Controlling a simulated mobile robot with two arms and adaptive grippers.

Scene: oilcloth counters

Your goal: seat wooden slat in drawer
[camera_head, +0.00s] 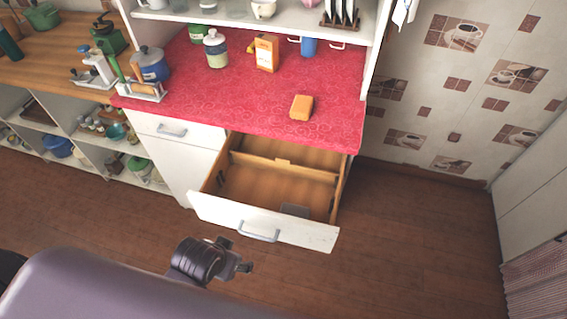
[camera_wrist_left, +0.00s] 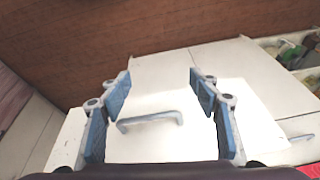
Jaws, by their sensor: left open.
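The drawer (camera_head: 275,190) is pulled out below the red counter, and its white front has a metal handle (camera_head: 258,235). A wooden slat (camera_head: 262,163) runs crosswise inside it, toward the back. I cannot tell whether its ends sit fully in the sides. My left gripper (camera_head: 236,256) is just in front of the drawer front, near the handle. In the left wrist view the left gripper (camera_wrist_left: 160,92) has its blue-padded fingers wide apart and empty, with the handle (camera_wrist_left: 150,120) between them in the picture. My right gripper is not in view.
A small grey piece (camera_head: 295,210) lies inside the drawer near its front. An orange block (camera_head: 301,107) lies on the red counter (camera_head: 220,100), with a jar (camera_head: 216,50) and a carton (camera_head: 266,53) farther back. The floor (camera_head: 410,240) right of the drawer is clear.

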